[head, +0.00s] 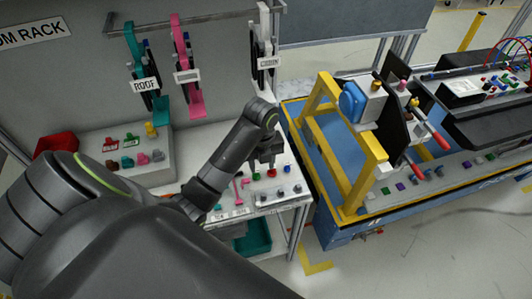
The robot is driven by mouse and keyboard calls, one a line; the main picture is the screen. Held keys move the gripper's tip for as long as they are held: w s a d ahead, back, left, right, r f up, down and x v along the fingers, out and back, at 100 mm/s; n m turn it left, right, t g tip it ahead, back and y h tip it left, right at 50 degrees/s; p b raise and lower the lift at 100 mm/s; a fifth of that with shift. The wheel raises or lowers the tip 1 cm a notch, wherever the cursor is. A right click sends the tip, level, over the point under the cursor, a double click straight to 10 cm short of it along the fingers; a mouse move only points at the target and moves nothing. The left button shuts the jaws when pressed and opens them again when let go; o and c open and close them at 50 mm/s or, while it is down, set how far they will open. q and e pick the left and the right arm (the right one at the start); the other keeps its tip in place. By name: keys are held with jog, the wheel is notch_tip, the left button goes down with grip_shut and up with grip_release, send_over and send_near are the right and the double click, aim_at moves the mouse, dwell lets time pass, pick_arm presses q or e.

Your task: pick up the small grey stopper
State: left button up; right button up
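My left arm reaches in from the lower left, and my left gripper (263,163) points down over the white table (262,207). Its fingers look apart, with nothing visible between them. My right gripper is not in view.
Teal, pink and white hanging parts (182,70) are on the rack behind. A grey block with coloured pieces (130,175) stands left. A blue-and-yellow fixture (345,150) stands close on the right. A teal bin (253,237) is below the table.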

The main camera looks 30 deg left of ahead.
pick_arm(q)
jog(key=b, duration=0.5)
send_over(263, 195)
notch_tip(263, 195, down, 5)
notch_tip(263, 195, down, 3)
jog(key=shift+a+f, duration=0.1)
jog(key=shift+a, duration=0.05)
notch_tip(263, 195, down, 3)
jog(key=shift+f+p, duration=0.1)
jog(key=shift+p, duration=0.3)
jog(key=shift+f+p, duration=0.8)
jog(key=shift+f, duration=1.75)
jog(key=shift+w+f, duration=0.1)
jog(key=shift+f, duration=0.35)
grip_shut()
